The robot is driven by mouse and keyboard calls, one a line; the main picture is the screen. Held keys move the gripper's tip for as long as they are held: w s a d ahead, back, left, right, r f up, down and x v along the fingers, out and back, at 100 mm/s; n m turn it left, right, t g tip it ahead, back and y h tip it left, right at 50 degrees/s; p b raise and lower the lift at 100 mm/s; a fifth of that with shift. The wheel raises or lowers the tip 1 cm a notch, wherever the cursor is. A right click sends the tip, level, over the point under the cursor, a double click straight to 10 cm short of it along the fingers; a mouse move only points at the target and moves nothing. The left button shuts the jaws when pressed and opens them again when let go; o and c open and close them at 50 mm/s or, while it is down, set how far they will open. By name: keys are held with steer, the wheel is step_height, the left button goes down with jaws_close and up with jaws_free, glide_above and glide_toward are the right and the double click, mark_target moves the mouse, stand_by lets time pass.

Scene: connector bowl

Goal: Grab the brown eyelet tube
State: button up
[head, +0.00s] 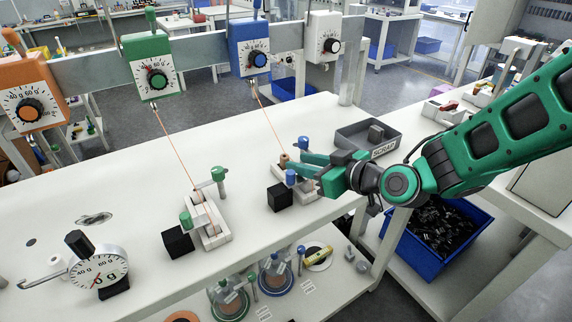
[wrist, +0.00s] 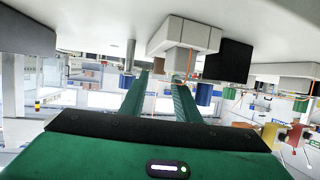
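The brown eyelet tube (head: 284,160) is a small upright piece on the white fixture (head: 305,192) at the table's right part, at the lower end of an orange line. In the wrist view the brown tube (wrist: 178,79) shows by the tip of the right-hand finger, partly hidden. My gripper (head: 303,165) reaches in from the right, low over the fixture, with its fingertips close to the tube. The wrist view shows a clear gap between the fingers of my gripper (wrist: 161,77), with nothing held. Whether a finger touches the tube cannot be told.
Blue-topped posts (head: 303,143) flank the tube, and a black block (head: 280,196) stands at the fixture's left. A grey scrap tray (head: 352,139) lies behind my gripper. A second fixture (head: 207,220) with green knobs is left.

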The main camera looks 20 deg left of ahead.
mark_target(287, 157)
steer(key=x, duration=0.4)
steer(key=shift+w+a+r, duration=0.2)
steer(key=shift+w, duration=0.05)
jaws_close()
